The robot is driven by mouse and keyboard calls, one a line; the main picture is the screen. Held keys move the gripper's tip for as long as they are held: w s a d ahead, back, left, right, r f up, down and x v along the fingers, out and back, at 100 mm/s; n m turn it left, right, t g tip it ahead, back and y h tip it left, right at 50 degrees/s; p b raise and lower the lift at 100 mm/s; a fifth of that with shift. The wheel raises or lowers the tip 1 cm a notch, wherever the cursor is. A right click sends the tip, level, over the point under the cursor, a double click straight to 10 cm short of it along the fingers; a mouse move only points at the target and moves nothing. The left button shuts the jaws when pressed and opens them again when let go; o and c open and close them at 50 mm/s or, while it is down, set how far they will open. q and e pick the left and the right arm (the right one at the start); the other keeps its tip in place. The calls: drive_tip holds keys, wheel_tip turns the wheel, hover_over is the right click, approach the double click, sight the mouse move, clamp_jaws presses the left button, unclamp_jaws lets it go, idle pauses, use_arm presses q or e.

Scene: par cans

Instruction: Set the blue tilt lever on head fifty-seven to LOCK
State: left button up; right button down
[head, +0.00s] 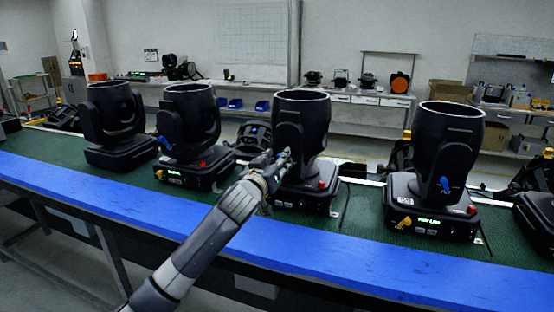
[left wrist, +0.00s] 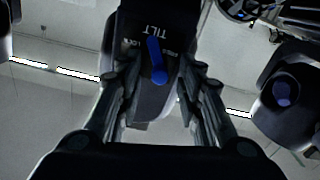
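Several black moving-head lamps stand in a row on the green bench. My left gripper (head: 275,165) is at the side of the middle lamp (head: 306,118). No number fifty-seven can be read. In the left wrist view, a blue lever (left wrist: 156,60) sits on a dark panel under upside-down TILT lettering (left wrist: 155,30). The lever points up and slightly left, between small labels too blurred to read surely. My left gripper (left wrist: 158,100) also shows there, open, its fingers apart on either side of the lever's panel. Contact with the lever is not visible. My right gripper is in neither view.
Another lamp (head: 450,140) with a blue lever (head: 444,185) and a lit green display stands to the right. Two more lamps (head: 190,115) stand to the left. A blue strip (head: 400,275) runs along the bench's front edge and is clear.

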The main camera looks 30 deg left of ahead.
sight(293, 155)
use_arm(q)
drive_tip(key=shift+c, duration=0.3)
clamp_jaws()
drive_tip(key=shift+r+m, duration=0.1)
drive_tip(key=shift+m, duration=0.2)
drive_tip(key=shift+w+d+m+p, duration=0.1)
drive_tip(key=shift+d+m+p, duration=0.4)
drive_tip(key=shift+m+p, duration=0.95)
drive_tip(key=shift+w+d+m+p, duration=0.15)
drive_tip(key=shift+d+m+p, duration=0.45)
drive_tip(key=shift+m, duration=1.75)
drive_tip(key=shift+w+d+m+p, duration=0.1)
drive_tip(key=shift+d+m+p, duration=0.35)
drive_tip(key=shift+m+p, duration=1)
drive_tip(key=shift+m+b, duration=0.4)
drive_tip(key=shift+m, duration=0.25)
